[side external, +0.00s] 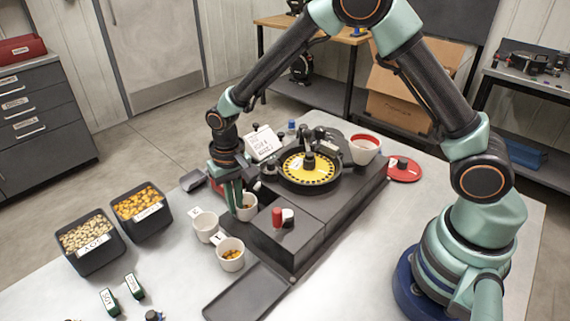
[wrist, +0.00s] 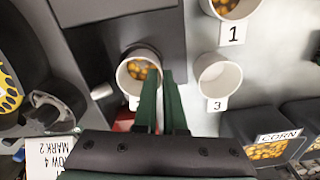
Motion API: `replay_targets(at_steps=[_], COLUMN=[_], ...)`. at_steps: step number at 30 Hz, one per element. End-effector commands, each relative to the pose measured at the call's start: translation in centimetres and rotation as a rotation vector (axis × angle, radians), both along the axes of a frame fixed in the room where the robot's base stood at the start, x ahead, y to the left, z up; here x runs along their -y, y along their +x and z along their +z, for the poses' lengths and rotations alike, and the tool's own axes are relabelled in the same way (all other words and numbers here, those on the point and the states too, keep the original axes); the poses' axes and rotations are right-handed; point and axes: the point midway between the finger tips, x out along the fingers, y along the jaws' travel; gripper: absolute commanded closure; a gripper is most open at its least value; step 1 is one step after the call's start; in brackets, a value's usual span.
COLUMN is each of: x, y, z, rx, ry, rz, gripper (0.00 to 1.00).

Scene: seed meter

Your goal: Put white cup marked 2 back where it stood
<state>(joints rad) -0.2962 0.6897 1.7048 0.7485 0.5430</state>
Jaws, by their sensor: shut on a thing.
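My gripper (side external: 236,208) points down beside the dark seed meter and is shut on the rim of a white cup (side external: 246,212). In the wrist view this cup (wrist: 130,82) lies just left of my fingertips (wrist: 162,75), against the meter's dark body, with yellow-orange corn inside. Its label is mostly hidden, so I cannot read its number. A white cup marked 3 (wrist: 218,76), empty, and a white cup marked 1 (wrist: 228,8), holding corn, stand apart from it. In the side view the empty cup (side external: 205,222) and the corn cup (side external: 231,258) stand in front of it.
The seed meter (side external: 310,235) with its yellow disc (side external: 308,168) fills the middle of the table. Black bins of pale seeds (side external: 90,240) and corn (side external: 140,208) stand at left. A dark tray (side external: 248,293) lies in front. The table between bins and cups is bare.

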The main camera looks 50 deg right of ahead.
Motion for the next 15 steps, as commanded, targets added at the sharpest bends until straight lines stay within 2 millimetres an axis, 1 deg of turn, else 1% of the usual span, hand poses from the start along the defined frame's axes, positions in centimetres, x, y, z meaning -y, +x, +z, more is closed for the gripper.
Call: replay_targets(at_steps=[15], x=[-0.53], y=[0.06], z=[0.51], rx=[0.005], ry=[0.002], rz=[0.005], gripper=[1.00])
